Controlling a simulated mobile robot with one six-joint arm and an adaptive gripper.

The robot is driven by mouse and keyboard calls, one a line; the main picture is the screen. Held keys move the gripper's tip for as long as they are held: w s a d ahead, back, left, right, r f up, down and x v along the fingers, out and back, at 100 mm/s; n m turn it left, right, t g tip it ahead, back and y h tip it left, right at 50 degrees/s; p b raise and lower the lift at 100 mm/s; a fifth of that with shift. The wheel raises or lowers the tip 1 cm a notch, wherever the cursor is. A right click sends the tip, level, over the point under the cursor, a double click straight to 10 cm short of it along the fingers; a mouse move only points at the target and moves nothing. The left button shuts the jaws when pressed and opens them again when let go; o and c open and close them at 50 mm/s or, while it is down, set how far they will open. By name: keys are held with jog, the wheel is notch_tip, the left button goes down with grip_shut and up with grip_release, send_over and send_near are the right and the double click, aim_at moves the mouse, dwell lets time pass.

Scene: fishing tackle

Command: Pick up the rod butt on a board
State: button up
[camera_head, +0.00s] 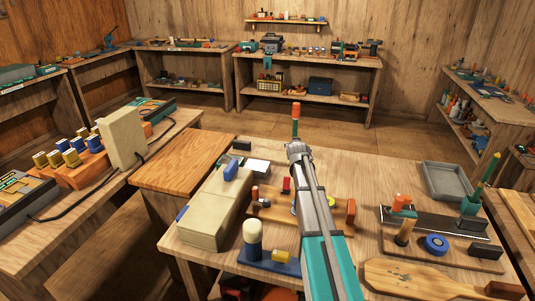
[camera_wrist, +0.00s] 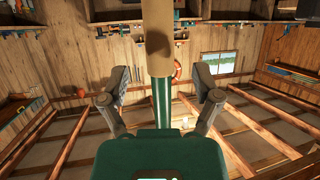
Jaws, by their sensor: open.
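The rod butt stands upright. In the head view its orange-red top and green upper part (camera_head: 296,122) rise above the end of my arm, which hides its lower part. In the wrist view, which looks upside down, it runs down the middle as a tan section (camera_wrist: 159,40) and a thinner green section. My gripper (camera_wrist: 160,78) is open, with one grey finger on each side of the rod butt and a visible gap on both sides. A wooden board (camera_head: 268,211) lies on the table behind my arm; the foot of the rod butt is hidden.
A cream box (camera_head: 212,215) and a blue base with a cream-topped post (camera_head: 253,240) stand left of my arm. On the right are a grey tray (camera_head: 446,181), a board with upright tackle (camera_head: 385,243) and a wooden paddle (camera_head: 420,276).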

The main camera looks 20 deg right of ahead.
jog(key=shift+b+x, duration=0.75)
jog(key=shift+x, duration=1.55)
jog(key=shift+c, duration=0.2)
grip_shut()
